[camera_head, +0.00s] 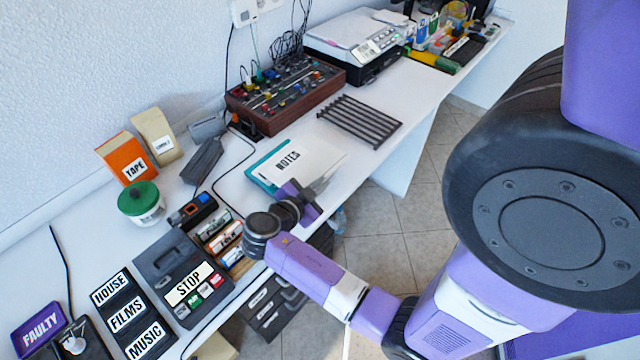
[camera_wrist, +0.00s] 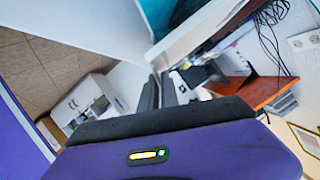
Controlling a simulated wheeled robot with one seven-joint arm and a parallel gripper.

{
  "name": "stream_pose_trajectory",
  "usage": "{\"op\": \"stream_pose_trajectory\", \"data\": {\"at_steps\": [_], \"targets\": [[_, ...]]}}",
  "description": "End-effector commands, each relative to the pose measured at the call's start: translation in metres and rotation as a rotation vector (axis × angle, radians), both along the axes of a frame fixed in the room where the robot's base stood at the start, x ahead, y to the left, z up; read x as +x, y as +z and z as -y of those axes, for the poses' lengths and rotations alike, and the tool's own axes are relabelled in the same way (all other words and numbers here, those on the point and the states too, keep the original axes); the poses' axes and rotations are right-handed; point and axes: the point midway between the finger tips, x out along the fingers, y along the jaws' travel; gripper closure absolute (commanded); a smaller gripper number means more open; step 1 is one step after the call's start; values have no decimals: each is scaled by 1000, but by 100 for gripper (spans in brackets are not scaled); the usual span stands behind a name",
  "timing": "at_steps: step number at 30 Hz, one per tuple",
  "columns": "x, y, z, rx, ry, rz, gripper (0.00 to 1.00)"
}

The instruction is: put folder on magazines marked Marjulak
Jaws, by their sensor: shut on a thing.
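The folder, teal with a white cover reading NOTES (camera_head: 310,160), is at the desk's front edge in the head view, flat or nearly so. My gripper (camera_head: 300,195) is at its near edge and is shut on it. Whether the folder touches the desk I cannot tell. In the wrist view the dark fingers (camera_wrist: 160,92) are close together, with a teal and white sheet (camera_wrist: 205,32) beyond them. I read the name Marjulak nowhere. A beige holder (camera_head: 155,135) at the wall has a small label too small to read.
An orange TAPE box (camera_head: 125,158), a green-lidded jar (camera_head: 141,202) and a STOP box (camera_head: 180,275) stand at left. A brown mixer (camera_head: 285,95), a black rack (camera_head: 360,120) and a scale (camera_head: 352,40) stand behind. Dark drawers (camera_head: 270,305) are below the desk.

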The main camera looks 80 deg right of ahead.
Motion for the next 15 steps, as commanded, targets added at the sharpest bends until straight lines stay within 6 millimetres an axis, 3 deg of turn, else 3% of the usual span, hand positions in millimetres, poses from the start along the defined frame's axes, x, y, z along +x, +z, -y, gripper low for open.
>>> {"op": "stream_pose_trajectory", "data": {"at_steps": [10,13,15], "targets": [[0,-3,0,-1,0,1,100],[0,-2,0,0,0,0,77],[0,-2,0,0,0,0,73]]}}
